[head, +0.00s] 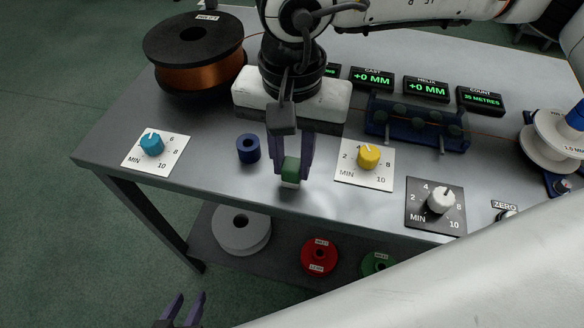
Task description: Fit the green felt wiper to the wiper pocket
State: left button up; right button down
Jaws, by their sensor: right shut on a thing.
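The green felt wiper (291,169) is a small green block with a pale lower part. It is between the fingers of my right gripper (292,166), which is shut on it, over the front part of the grey bench. I cannot tell whether it touches the bench top. Just left of it stands a dark blue cylinder (248,149) with a round hole in its top. I cannot tell which part is the wiper pocket. My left gripper (182,312) is at the bottom edge, off the bench, with its fingers apart and empty.
A copper wire spool (193,66) stands at the back left. Blue (151,143), yellow (368,157) and white (441,200) dials line the front. A blue roller unit (417,125) and green-lit displays (372,79) are behind. Spools lie on the lower shelf.

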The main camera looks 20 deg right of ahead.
aim_at(292, 164)
jog(key=shift+r, duration=0.1)
jog(key=shift+r+p, duration=0.7)
jog(key=shift+r, duration=0.95)
jog(key=c, duration=2)
grip_release()
grip_shut()
